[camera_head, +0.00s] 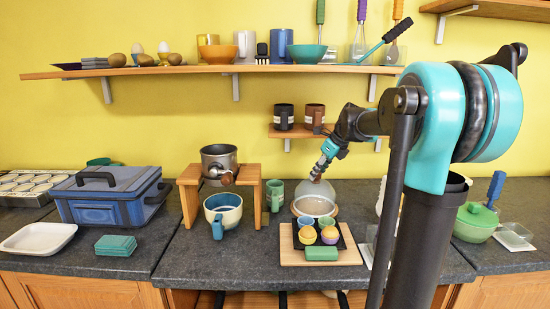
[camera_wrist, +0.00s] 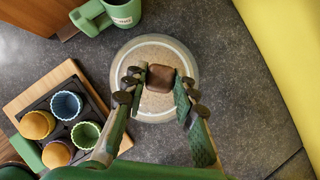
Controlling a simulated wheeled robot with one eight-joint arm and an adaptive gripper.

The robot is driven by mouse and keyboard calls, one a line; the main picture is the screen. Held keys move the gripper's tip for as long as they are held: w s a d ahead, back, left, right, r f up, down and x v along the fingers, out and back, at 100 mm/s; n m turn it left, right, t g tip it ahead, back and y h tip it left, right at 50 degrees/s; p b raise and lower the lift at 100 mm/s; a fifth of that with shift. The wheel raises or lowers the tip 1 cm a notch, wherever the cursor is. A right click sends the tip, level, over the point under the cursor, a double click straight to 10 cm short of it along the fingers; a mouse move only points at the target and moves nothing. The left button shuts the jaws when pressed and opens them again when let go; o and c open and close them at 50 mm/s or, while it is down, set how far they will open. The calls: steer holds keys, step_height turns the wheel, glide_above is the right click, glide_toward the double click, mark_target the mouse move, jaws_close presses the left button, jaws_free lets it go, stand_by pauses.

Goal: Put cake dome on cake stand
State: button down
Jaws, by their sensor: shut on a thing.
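The clear cake dome (camera_head: 318,190) is upright on the counter's back middle, with a square brown knob (camera_wrist: 160,78) on top. My gripper (camera_head: 316,175) is above it, pointing down; in the wrist view my gripper (camera_wrist: 162,86) has its fingers on both sides of the knob, shut on it. A round tan surface with a pale rim, which looks like the cake stand (camera_head: 315,207), shows through and below the dome. In the wrist view the dome (camera_wrist: 180,50) looks roughly centred over it. I cannot tell whether the dome's rim touches the stand.
A wooden board (camera_head: 290,258) with a dark tray of colourful cups stands just in front. A green mug (camera_head: 275,194) and a wooden riser (camera_head: 190,192) with a pot are left. A small shelf (camera_head: 290,131) with two mugs hangs behind. A green lidded pot (camera_head: 476,222) is right.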

steer(key=shift+r, duration=0.45)
stand_by(0.5)
steer(key=shift+r, duration=1.65)
